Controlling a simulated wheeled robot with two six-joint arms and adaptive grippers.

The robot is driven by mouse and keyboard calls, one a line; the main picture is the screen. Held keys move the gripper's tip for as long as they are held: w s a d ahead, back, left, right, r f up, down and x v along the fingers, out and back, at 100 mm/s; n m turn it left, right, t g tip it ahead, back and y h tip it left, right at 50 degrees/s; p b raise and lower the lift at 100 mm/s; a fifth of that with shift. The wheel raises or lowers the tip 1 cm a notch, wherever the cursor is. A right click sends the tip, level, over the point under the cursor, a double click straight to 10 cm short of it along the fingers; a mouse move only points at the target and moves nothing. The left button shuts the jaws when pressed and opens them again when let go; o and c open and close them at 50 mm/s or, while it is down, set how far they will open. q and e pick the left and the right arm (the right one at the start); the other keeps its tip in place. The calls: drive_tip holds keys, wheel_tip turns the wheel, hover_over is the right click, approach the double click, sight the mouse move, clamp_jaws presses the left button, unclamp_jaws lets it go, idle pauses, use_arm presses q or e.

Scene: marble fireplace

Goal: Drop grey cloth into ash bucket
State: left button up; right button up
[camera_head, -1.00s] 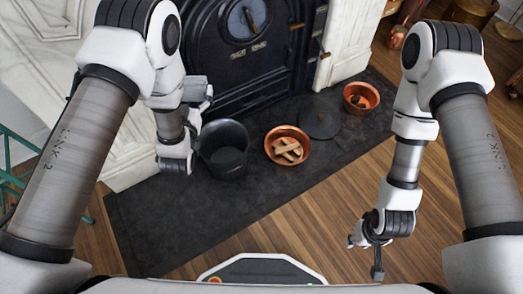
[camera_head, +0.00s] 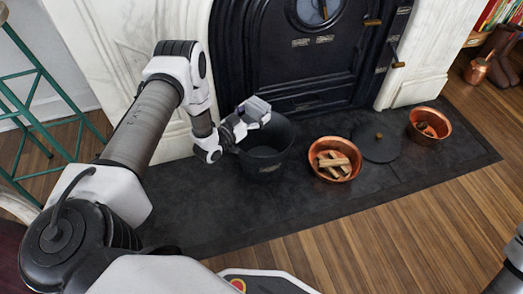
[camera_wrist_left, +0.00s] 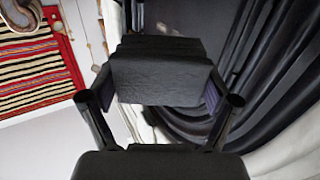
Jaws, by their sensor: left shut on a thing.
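The grey cloth (camera_head: 257,108) looks like a small folded block. My left gripper (camera_head: 241,120) is shut on it and holds it at the back left rim of the ash bucket, as seen in the head view. In the left wrist view the cloth (camera_wrist_left: 158,78) sits between the two fingers of my left gripper (camera_wrist_left: 160,98). The black ash bucket (camera_head: 266,160) stands upright on the dark hearth, its opening partly hidden by the gripper and cloth. My right gripper is out of view.
A copper pan of wood pieces (camera_head: 334,174) stands right of the bucket. A dark round lid (camera_head: 378,148) and a smaller copper pot (camera_head: 443,133) are farther right. The black stove (camera_head: 290,70) rises behind. The front of the dark hearth slab (camera_head: 230,215) is clear.

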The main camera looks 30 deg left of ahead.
use_arm(q)
wheel_tip(320, 180, down, 5)
drive_tip(key=b, duration=0.4)
drive_tip(key=shift+f, duration=0.1)
drive_tip(key=o, duration=0.9)
drive_tip(key=shift+c, duration=0.2)
drive_tip(key=s+a, duration=0.1)
drive_tip(key=s, duration=1.1)
drive_tip(key=shift+a, duration=0.4)
